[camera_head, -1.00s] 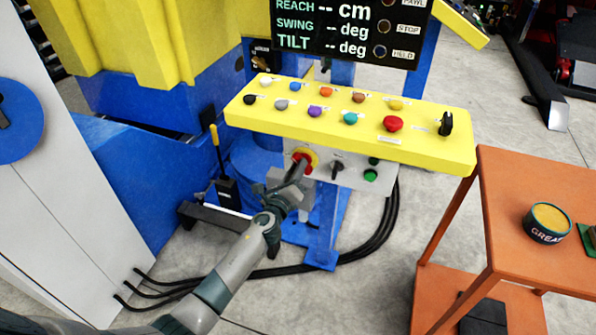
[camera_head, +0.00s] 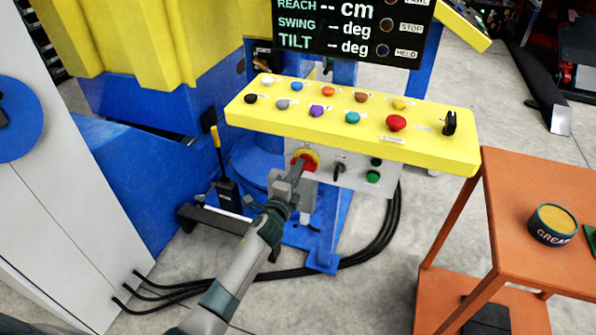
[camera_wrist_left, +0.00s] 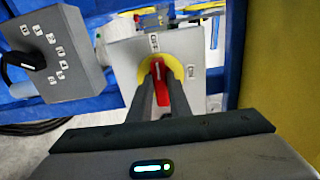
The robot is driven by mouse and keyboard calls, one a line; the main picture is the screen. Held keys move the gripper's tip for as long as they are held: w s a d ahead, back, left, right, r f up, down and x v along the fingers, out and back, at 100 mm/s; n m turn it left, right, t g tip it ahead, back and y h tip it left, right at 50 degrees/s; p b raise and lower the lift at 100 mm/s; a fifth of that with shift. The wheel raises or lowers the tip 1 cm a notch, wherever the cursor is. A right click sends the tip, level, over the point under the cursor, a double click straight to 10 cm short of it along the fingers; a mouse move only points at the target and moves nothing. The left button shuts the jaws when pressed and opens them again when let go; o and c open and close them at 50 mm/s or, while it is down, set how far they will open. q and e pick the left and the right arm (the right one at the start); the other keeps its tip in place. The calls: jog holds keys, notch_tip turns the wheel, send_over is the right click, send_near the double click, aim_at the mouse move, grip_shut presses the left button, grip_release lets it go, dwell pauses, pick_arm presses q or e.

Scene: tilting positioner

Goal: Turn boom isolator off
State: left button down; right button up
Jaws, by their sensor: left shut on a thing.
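The boom isolator is a red rotary handle (camera_wrist_left: 161,88) on a yellow round plate (camera_wrist_left: 178,68), set in a grey box face. In the left wrist view the handle stands nearly upright in line with the labels' top mark, between my two fingers. My left gripper (camera_wrist_left: 158,98) is shut on the red handle. In the head view the yellow and red switch (camera_head: 306,158) sits under the yellow console, with my left gripper (camera_head: 297,172) reaching it from below and partly hiding it. My right gripper is in neither view.
A yellow console (camera_head: 350,122) with several coloured buttons overhangs the switch. A black selector (camera_head: 339,169) and a green button (camera_head: 373,177) are beside it. An orange table (camera_head: 540,200) with a grease tin (camera_head: 553,225) stands right. Black cables (camera_head: 385,225) run along the floor.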

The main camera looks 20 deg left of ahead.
pick_arm(q)
jog(key=shift+n, duration=0.3)
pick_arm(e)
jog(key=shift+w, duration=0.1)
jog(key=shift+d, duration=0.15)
pick_arm(q)
jog(key=c, duration=1.6)
grip_release()
jog(key=shift+c, duration=0.2)
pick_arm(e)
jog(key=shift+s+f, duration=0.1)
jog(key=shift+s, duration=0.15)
pick_arm(q)
jog(key=shift+s, duration=0.15)
jog(key=s+b, duration=0.1)
jog(key=s, duration=1.6)
jog(key=shift+a, duration=0.3)
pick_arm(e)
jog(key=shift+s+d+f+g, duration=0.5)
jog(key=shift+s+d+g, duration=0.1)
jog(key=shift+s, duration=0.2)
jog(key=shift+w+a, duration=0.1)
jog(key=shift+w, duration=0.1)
